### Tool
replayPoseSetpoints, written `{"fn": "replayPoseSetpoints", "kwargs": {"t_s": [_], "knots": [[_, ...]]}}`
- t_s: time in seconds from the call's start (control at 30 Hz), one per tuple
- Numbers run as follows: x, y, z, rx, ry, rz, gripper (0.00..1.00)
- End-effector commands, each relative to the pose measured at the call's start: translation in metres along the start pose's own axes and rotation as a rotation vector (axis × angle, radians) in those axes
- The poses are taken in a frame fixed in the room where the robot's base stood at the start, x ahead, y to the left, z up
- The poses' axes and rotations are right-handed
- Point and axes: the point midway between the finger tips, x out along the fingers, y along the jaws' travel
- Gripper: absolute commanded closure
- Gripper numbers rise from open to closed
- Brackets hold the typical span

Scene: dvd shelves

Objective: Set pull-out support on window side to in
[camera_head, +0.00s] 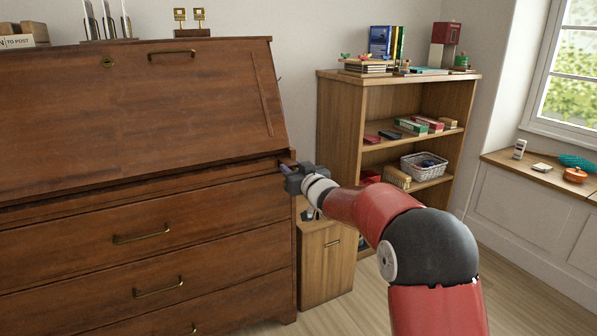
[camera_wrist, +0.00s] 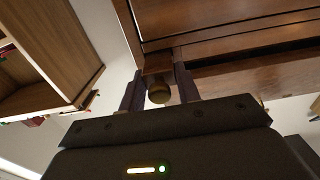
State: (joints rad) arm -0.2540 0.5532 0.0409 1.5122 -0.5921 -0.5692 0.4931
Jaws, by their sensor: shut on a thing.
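The dark wooden bureau (camera_head: 130,110) fills the left of the head view, its sloping front closed. The window-side pull-out support (camera_wrist: 157,64) is at its right end, below the sloping front; in the wrist view it is a short wooden end with a round brass-coloured knob (camera_wrist: 159,93). My gripper (camera_head: 287,169) is at that corner, with its two dark fingers on either side of the support's end in the wrist view (camera_wrist: 157,80), shut on it. In the head view my gripper mostly hides the support, so how far it sticks out is hard to tell.
A small wooden cabinet (camera_head: 325,262) stands below my arm, right of the bureau. An open shelf unit (camera_head: 340,130) with books, boxes and a wire basket (camera_head: 425,166) is behind. A window bench (camera_head: 530,215) is at far right. Floor at lower right is clear.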

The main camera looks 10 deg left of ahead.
Motion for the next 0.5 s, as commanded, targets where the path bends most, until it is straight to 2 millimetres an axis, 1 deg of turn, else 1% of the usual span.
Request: {"fn": "replayPoseSetpoints", "kwargs": {"t_s": [0.13, 0.47, 0.5], "knots": [[0.0040, 0.0005, 0.0006, -0.001, -0.001, 0.001, 1.00], [0.0043, 0.0003, 0.0008, -0.001, -0.001, 0.001, 1.00], [0.0043, 0.0003, 0.0008, 0.000, -0.002, 0.001, 0.64]]}}
